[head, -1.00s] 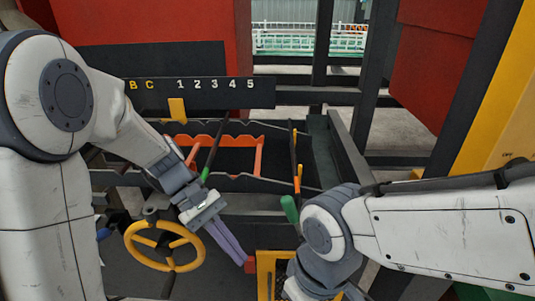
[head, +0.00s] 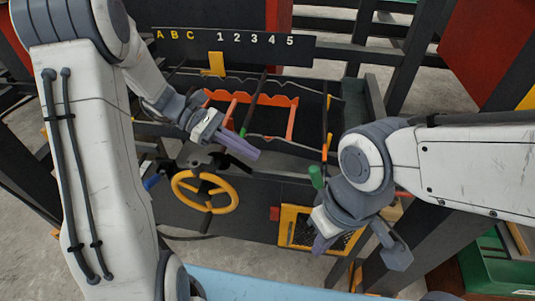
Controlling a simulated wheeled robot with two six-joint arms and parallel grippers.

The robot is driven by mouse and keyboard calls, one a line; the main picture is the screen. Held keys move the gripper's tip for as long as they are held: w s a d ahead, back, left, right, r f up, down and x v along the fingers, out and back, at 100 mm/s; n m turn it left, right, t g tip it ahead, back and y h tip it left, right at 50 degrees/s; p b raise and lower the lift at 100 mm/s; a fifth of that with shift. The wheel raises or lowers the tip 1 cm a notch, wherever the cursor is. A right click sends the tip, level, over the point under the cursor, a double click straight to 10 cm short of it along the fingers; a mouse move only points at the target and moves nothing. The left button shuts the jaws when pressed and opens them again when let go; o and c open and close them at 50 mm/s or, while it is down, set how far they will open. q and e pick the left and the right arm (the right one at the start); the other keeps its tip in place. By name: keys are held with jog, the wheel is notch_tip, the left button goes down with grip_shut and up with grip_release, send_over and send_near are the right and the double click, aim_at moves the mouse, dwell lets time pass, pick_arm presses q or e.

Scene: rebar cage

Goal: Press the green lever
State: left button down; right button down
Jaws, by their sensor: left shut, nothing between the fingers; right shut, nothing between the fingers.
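A green lever handle (head: 316,177) stands upright just left of my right wrist, its lower part partly hidden by my arm. My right gripper (head: 322,243) points down in front of the yellow-framed panel (head: 290,222), with its purple fingers shut and empty. It is below the green handle and appears apart from it. My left gripper (head: 243,148) is shut and empty, up and left of the green handle, in front of the black tray with the orange rack. A thin black rod with a green tip (head: 243,132) ends close to the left fingers.
A yellow handwheel (head: 205,191) is below my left gripper. A red block (head: 275,213) sits on the left of the yellow panel. A black lettered and numbered board (head: 235,42) is behind the orange rack (head: 285,102). A green crate (head: 492,270) is on the floor at lower right.

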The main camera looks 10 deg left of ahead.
pick_arm(q)
jog(key=d+r+p+x, duration=0.1)
jog(key=r+x, duration=0.1)
jog(key=x, duration=0.9)
jog(key=shift+s+d, duration=0.3)
jog(key=shift+d, duration=0.05)
jog(key=shift+r+p, duration=0.25)
jog(key=shift+p, duration=0.05)
